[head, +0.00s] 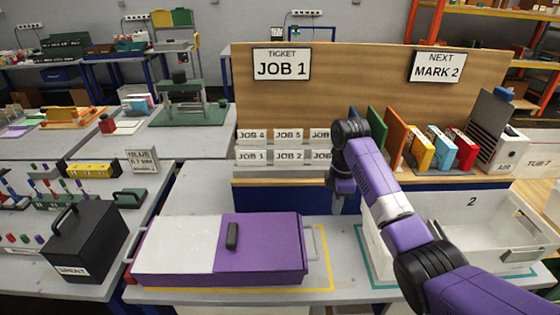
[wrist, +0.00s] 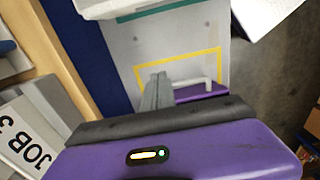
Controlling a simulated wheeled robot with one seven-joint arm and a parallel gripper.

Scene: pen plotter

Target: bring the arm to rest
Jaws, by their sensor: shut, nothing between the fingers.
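My purple and black arm (head: 378,185) reaches in from the lower right in the head view and bends downward at its black joint. My gripper (head: 338,210) hangs pointing down in front of the wooden shelf unit, above the workbench. In the wrist view my gripper's grey fingers (wrist: 155,92) are together and hold nothing. The arm covers part of the shelf's middle and the left part of the white bin.
A purple and white lidded case (head: 178,245) lies inside yellow marking on the bench, left of my gripper. A white bin (head: 472,216) labelled 2 stands to the right. Job cards (head: 288,156), coloured boxes (head: 440,150) and the upright board (head: 350,80) are behind.

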